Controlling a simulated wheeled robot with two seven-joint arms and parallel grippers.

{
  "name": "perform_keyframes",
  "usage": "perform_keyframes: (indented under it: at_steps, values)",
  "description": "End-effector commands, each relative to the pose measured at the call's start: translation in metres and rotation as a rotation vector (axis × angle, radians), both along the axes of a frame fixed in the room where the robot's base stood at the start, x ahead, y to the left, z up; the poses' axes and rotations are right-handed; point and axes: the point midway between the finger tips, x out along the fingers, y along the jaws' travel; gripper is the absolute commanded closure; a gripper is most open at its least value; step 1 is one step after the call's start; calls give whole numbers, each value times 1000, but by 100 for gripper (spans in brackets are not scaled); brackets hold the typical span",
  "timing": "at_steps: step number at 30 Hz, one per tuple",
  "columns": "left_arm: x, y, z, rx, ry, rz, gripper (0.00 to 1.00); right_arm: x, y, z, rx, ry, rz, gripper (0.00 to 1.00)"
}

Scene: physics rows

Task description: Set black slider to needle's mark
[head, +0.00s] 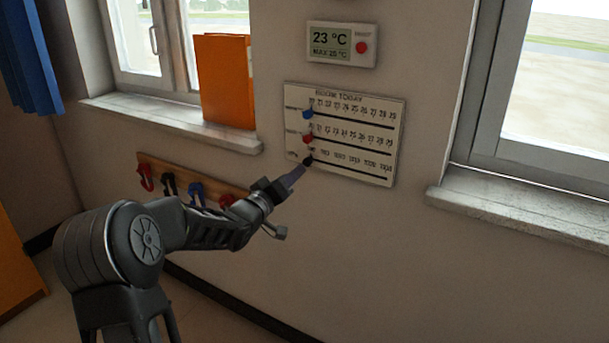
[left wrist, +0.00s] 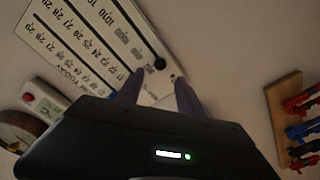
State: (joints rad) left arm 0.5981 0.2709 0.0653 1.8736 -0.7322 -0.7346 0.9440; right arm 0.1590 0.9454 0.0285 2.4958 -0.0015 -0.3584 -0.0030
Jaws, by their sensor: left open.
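A white board (head: 345,135) headed "ROOM TODAY" hangs on the wall with three slotted number rows. The black slider (head: 307,160) is at the left end of the bottom row. In the left wrist view, the black slider (left wrist: 160,63) shows just beyond and between the fingertips. My left gripper (head: 297,174) is open, its fingers pointing at the board by this slider; I cannot tell whether they touch it. A round brown-rimmed dial (left wrist: 20,130) is partly visible in the left wrist view; its needle is not readable. My right gripper is not in view.
A blue slider (head: 307,113) and a red slider (head: 308,138) sit close above the black one. A digital display (head: 342,44) is above the board. A hook rail (head: 160,170) is lower left. Window sills (head: 520,207) jut out on both sides.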

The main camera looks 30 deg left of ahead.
Motion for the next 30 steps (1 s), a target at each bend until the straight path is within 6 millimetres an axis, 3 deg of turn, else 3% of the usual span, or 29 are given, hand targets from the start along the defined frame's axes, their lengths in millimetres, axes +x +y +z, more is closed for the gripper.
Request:
perform_keyframes:
  at_steps: [16,30]
  values:
    - [6,-2,-1,-73,-8,-6,56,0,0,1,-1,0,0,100]
    - [69,2,-1,-73,-7,-5,56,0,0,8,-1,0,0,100]
